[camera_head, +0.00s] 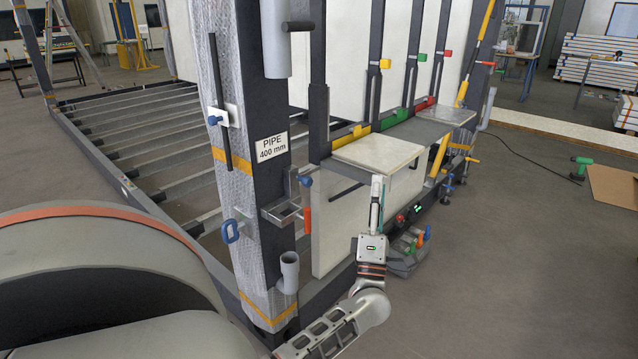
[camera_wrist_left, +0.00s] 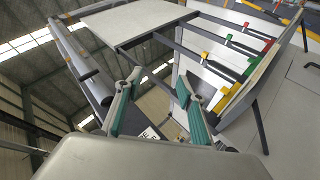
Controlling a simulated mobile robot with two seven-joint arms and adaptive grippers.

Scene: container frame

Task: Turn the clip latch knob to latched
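Which part is the clip latch knob I cannot tell for certain. A blue knob (camera_head: 213,120) sits on a small white plate with a black rod on the wrapped post. Another blue knob (camera_head: 305,181) stands at the post's right side, above a grey bracket (camera_head: 281,211) with a red-orange handle (camera_head: 307,220). A blue loop handle (camera_head: 231,231) is lower left on the post. My left gripper (camera_head: 377,190) points up, right of the bracket and apart from all of these. In the left wrist view its green-padded fingers (camera_wrist_left: 158,82) are spread and empty. My right gripper is not seen.
A pale shelf board (camera_head: 380,151) is close above and behind my left gripper. Grey tube holders (camera_head: 289,272) project from the post, which bears a pipe sign (camera_head: 271,148). A tool tray (camera_head: 404,258) lies behind my wrist. Open floor (camera_head: 520,270) is on the right.

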